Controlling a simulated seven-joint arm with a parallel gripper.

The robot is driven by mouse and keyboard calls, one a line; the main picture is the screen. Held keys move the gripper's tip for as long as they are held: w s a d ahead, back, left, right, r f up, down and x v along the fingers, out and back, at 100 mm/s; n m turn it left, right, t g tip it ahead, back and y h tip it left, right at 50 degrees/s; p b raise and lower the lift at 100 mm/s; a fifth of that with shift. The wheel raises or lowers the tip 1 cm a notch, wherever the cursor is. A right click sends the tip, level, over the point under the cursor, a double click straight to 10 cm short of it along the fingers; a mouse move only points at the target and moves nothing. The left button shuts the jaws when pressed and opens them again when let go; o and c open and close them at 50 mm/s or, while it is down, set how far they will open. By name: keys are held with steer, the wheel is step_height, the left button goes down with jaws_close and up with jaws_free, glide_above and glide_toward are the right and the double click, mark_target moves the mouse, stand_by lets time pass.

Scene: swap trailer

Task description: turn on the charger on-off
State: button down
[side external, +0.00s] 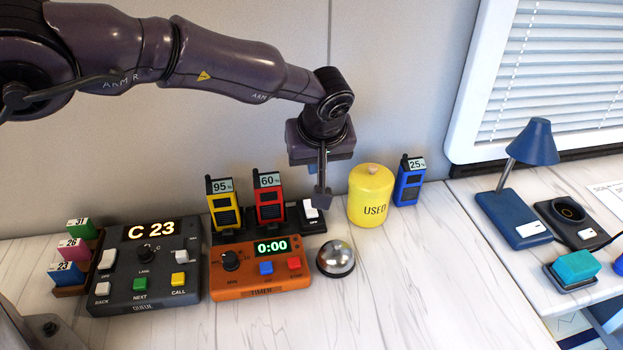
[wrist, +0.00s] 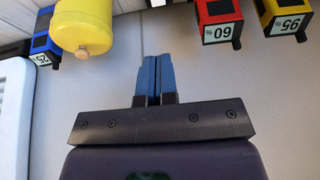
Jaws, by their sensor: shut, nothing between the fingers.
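The charger (side external: 227,238) is a black base behind the orange timer, holding a yellow radio (side external: 224,203) marked 95% and a red radio (side external: 269,198) marked 60%. Its white on-off rocker switch (side external: 311,209) is at its right end. My gripper (side external: 322,197) points down just right of the switch in the side view, close to it; whether they touch I cannot tell. In the wrist view my gripper's blue fingers (wrist: 153,78) are together with nothing between them. The red radio (wrist: 218,14) and yellow radio (wrist: 284,16) are at the upper right there; the switch is not clearly visible.
A yellow USED canister (side external: 371,197) and a blue radio (side external: 409,180) marked 25% stand right of my gripper. The orange timer (side external: 226,285) and a silver bell (side external: 336,258) are in front. A dark queue console (side external: 146,270) is at left.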

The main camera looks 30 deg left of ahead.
mark_target(310, 209)
steer(key=x, duration=1.3)
steer(key=shift+s+d+f, duration=0.1)
steer(key=shift+s+f, duration=0.05)
steer(key=shift+f, duration=0.1)
steer(key=shift+w+a+f+g+h, duration=0.2)
steer(key=shift+a+f+g+h, duration=0.05)
steer(key=shift+f+g+h, duration=0.05)
steer(key=shift+f, duration=0.15)
steer(key=shift+s+d, duration=0.1)
steer(key=shift+s+d, duration=0.65)
steer(key=v, duration=1.4)
